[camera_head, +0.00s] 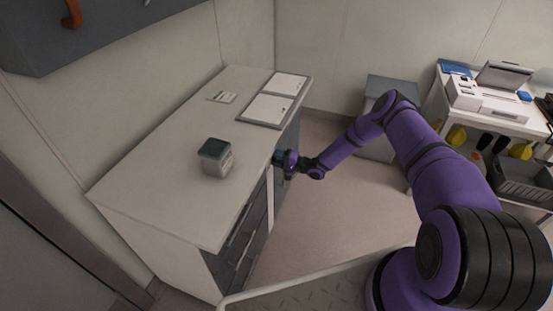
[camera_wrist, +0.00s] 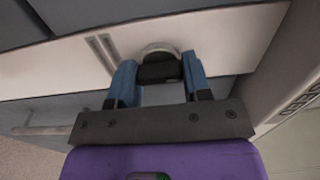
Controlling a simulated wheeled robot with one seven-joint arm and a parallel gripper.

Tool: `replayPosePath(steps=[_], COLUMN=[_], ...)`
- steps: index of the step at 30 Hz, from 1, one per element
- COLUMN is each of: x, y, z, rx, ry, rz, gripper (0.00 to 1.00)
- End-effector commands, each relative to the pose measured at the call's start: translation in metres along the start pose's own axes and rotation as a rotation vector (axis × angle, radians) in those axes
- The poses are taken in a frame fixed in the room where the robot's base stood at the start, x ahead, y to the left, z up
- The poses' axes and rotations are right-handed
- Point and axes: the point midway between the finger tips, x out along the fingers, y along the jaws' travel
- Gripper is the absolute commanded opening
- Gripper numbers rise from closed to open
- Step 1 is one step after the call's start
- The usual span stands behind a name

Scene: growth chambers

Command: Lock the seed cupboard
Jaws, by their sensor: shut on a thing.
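The cupboard (camera_head: 285,165) is the grey-fronted part under the far end of the white counter; I take it to be the seed cupboard. In the wrist view its light front panel (camera_wrist: 215,45) carries a dark knob or key (camera_wrist: 160,72) with a pale round collar (camera_wrist: 160,48) behind it. My gripper (camera_wrist: 160,78) has its blue fingers on either side of this dark piece and is shut on it. In the head view my gripper (camera_head: 280,159) is at the cupboard front, below the counter edge, and it hides the knob. I cannot tell which way the lock is turned.
On the counter (camera_head: 150,180) stand a small green-lidded box (camera_head: 215,157) and flat white panels (camera_head: 270,108). Drawers (camera_head: 240,240) lie nearer. A grey cabinet (camera_head: 385,90) and a table with a printer (camera_head: 490,98) stand at the back right. The floor (camera_head: 330,215) between is clear.

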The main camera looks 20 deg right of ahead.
Motion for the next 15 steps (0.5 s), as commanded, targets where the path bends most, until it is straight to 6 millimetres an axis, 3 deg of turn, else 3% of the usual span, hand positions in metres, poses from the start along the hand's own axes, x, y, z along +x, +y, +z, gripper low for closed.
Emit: replayPosePath(steps=[9, 10, 12, 15], x=[-0.0009, -0.0009, -0.0008, -0.0006], y=[0.0010, 0.0010, 0.0010, 0.0007], z=[0.0003, 0.0003, 0.0003, 0.0003], rx=[-0.001, -0.001, -0.001, -0.001], ry=[0.000, 0.000, 0.000, 0.000], rz=[0.002, 0.002, 0.002, 0.002], gripper=[0.21, 0.51, 0.67, 0.70])
